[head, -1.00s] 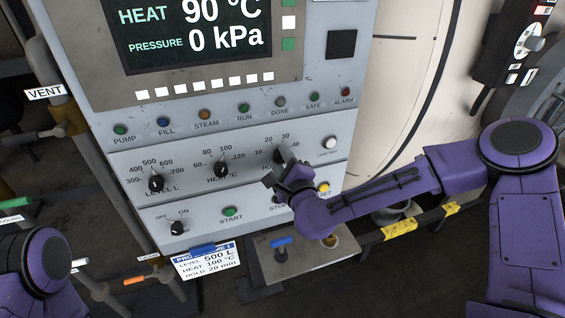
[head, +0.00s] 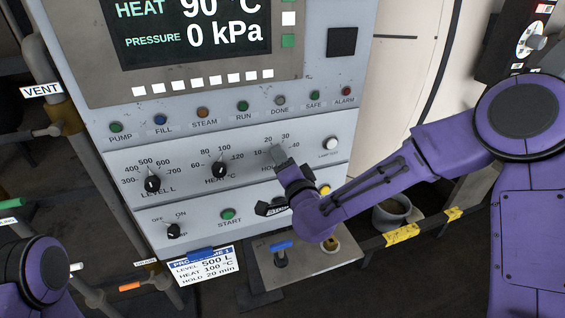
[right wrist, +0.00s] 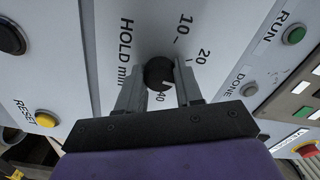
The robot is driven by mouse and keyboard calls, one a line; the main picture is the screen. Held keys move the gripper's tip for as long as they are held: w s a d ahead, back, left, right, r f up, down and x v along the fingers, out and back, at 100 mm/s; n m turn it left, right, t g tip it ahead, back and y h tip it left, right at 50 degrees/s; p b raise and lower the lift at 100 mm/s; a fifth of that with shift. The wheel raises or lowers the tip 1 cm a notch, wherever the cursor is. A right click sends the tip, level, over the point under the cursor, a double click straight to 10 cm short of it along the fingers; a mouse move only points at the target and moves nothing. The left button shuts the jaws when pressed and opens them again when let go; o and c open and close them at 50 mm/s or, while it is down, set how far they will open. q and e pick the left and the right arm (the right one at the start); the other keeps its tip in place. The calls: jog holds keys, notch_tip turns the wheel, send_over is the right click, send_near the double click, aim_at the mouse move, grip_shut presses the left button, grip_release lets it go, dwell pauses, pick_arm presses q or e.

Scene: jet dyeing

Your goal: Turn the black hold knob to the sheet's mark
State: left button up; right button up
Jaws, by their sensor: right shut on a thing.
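The black hold knob (right wrist: 158,72) shows in the right wrist view on the grey panel, between scale figures 10, 20 and 40. My right gripper (right wrist: 160,84) has a finger on each side of it and is shut on it. I cannot read the knob's pointer for certain. In the head view my right gripper (head: 279,155) covers the knob, below the 20 and 30 figures. The white sheet (head: 207,266) hangs under the panel and reads level 500 L, heat 100 °C, hold 20 min. My left gripper is out of view.
The heat knob (head: 219,169) and level knob (head: 152,184) sit left of the hold knob. A white button (head: 330,143) lies to its right. A yellow button (right wrist: 46,118) marked RESET is close by. A blue-handled valve (head: 281,247) stands below the panel.

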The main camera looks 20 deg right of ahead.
jog(key=n, duration=0.5)
jog(key=shift+s+f+n+b, duration=0.1)
jog(key=shift+f+n+b, duration=0.05)
jog(key=shift+n+b, duration=0.2)
jog(key=shift+n, duration=0.25)
jog(key=o, duration=1)
jog(key=shift+o, duration=0.2)
jog(key=s+p, duration=0.6)
jog(key=s, duration=0.4)
jog(key=shift+s+d+p, duration=0.15)
jog(key=shift+s+p, duration=0.15)
jog(key=shift+p, duration=0.05)
